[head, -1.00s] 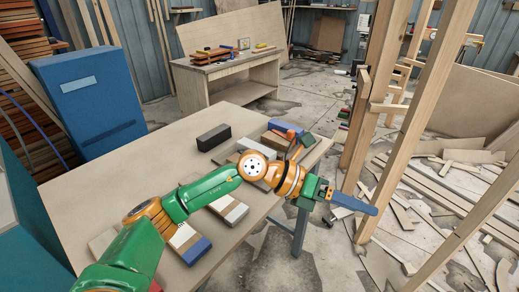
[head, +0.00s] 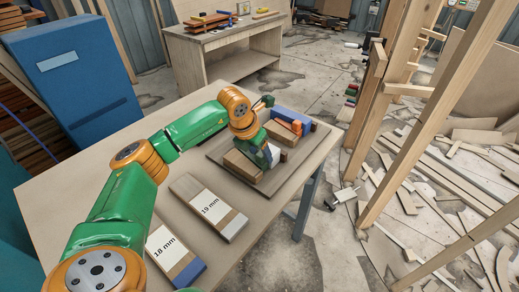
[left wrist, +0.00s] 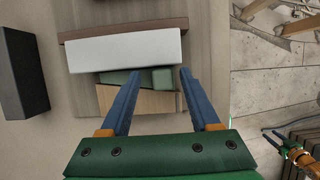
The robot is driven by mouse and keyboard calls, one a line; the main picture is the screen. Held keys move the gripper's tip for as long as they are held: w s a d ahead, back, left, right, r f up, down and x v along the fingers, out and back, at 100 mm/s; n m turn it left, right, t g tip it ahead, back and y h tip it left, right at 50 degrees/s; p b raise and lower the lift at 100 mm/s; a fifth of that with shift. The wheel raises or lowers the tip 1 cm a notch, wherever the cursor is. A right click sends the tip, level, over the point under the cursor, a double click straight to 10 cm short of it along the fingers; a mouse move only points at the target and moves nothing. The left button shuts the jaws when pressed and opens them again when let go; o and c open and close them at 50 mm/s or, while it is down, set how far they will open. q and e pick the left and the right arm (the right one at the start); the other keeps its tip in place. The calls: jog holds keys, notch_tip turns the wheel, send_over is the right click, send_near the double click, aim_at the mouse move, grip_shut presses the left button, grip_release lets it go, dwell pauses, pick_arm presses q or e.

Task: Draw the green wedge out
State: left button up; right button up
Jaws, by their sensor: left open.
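The green wedge (left wrist: 161,79) shows in the left wrist view as a short green piece. A longer green part lies to its left, against a white block (left wrist: 125,50); I cannot tell whether they are one piece. A light wooden block (left wrist: 137,102) lies on the near side. My left gripper (left wrist: 160,72) is open, its blue fingers spread on either side of the green wedge; contact cannot be told. In the head view my left gripper (head: 265,153) is low among the blocks on the board and hides the wedge.
On the table lie boards marked 19 mm (head: 210,206) and 18 mm (head: 170,250). A blue block with an orange piece (head: 290,119) stands behind my gripper. A dark block (left wrist: 20,70) lies left in the wrist view. Timber posts (head: 415,130) stand beyond the table's right edge.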

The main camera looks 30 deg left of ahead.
pick_arm(q)
jog(key=shift+s+d+r, duration=0.15)
jog(key=c, duration=0.7)
grip_shut()
dwell(0.5)
